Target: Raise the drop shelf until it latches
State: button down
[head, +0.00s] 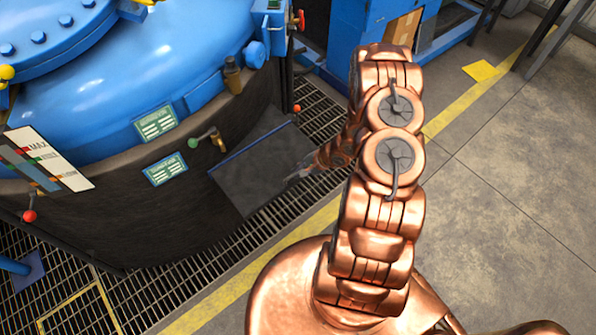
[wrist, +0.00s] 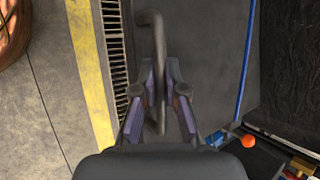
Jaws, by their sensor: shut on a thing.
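The drop shelf (head: 248,176) is a dark grey panel with a blue strip along its edge by the furnace wall. It stands out from the wall over the floor grating; I cannot tell whether it is level or tilted. In the wrist view, the shelf (wrist: 207,45) fills the upper middle, with the blue strip at its right. A dark bent bar handle (wrist: 152,32) runs along its left edge. My gripper (wrist: 160,95) is shut on this bar, with one finger on each side. In the head view my gripper (head: 298,177) is at the shelf's outer edge. No latch is distinguishable.
The blue furnace vessel (head: 165,60) rises at the left above its dark curved wall (head: 130,225). A green-knobbed lever (head: 201,139) and a red-knobbed lever (head: 29,210) stick out. A blue cabinet (head: 375,35) stands behind my arm. Concrete floor (head: 510,190) is clear at right.

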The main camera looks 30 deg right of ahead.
jog(key=shift+w+r, duration=0.2)
jog(key=shift+w, duration=0.05)
jog(key=c, duration=1.5)
grip_release()
jog(key=shift+c, duration=0.2)
jog(key=o, duration=0.3)
jog(key=shift+s, duration=0.1)
jog(key=shift+o, duration=0.2)
jog(key=v, duration=1.2)
jog(key=shift+f, duration=0.1)
